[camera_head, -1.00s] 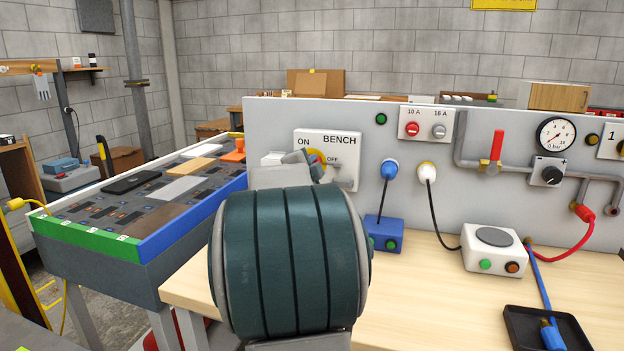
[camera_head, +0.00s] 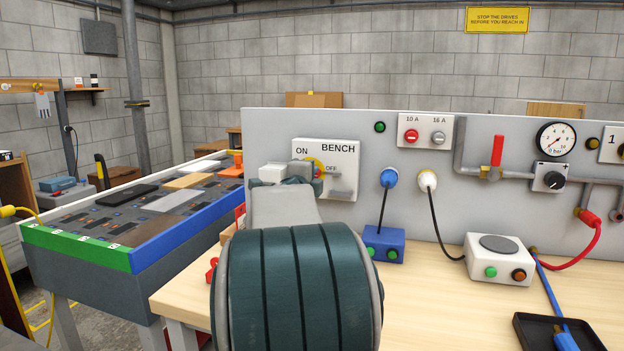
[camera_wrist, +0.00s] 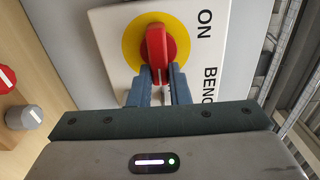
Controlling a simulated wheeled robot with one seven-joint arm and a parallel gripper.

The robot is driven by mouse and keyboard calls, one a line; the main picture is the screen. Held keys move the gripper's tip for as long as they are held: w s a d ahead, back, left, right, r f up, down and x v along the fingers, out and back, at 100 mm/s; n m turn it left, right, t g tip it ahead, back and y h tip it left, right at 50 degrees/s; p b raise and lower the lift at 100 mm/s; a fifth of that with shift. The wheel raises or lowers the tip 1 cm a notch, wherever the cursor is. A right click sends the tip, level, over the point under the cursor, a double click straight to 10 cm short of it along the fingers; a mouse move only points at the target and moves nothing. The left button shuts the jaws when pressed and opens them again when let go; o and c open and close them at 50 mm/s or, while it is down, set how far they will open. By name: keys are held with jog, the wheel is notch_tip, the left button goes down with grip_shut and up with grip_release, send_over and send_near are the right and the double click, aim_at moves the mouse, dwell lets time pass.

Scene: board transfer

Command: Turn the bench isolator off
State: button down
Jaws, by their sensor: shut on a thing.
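The bench isolator (camera_head: 345,150) is a white plate lettered BENCH, ON and OFF on the grey panel, with a yellow disc and red handle. In the wrist view the red handle (camera_wrist: 156,45) stands in the yellow disc (camera_wrist: 131,42). Its long axis runs across the plate, at right angles to the ON direction and in line with the OFF side. My gripper (camera_wrist: 158,78) has its blue-grey fingers on both sides of the handle's near end, shut on it. In the head view my gripper (camera_head: 317,178) partly hides the disc and handle.
Right of the isolator are a blue plug (camera_head: 388,178), a white plug (camera_head: 427,180) and a red-levered pipe valve (camera_head: 497,152). A blue box (camera_head: 384,244) and a white hotplate box (camera_head: 499,257) stand on the wooden bench (camera_head: 430,310). A blue-and-green-edged board table (camera_head: 190,222) stands left.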

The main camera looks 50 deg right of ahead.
jog(key=c, duration=1.4)
grip_release()
jog(key=shift+o, duration=0.2)
jog(key=p+v, duration=0.2)
jog(key=v, duration=1.2)
jog(key=shift+w+d, duration=0.1)
